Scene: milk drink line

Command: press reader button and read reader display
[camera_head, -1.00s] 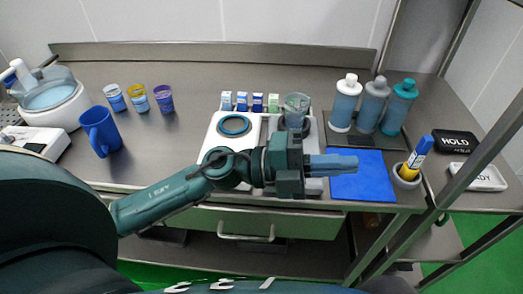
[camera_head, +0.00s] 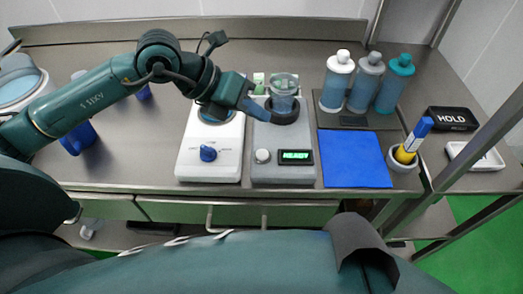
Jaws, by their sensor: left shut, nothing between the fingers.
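The reader is a grey box (camera_head: 283,180) at the middle front of the bench. It has a round pale button (camera_head: 262,156) at its front left and a small dark display (camera_head: 296,157) with green letters that seem to say READY. A clear cup (camera_head: 284,90) stands on the dark ring at its back. My left gripper (camera_head: 266,115) is shut and empty, fingers pointing right and down. Its tips are just left of the dark ring, behind the button and apart from it. My right gripper is not in view.
A white device with a blue knob (camera_head: 208,153) stands left of the reader, partly under my left arm. A blue mat (camera_head: 356,160), several bottles (camera_head: 337,82) and a holder with a yellow-blue marker (camera_head: 411,142) are on the right. A blue mug (camera_head: 78,138) is partly hidden.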

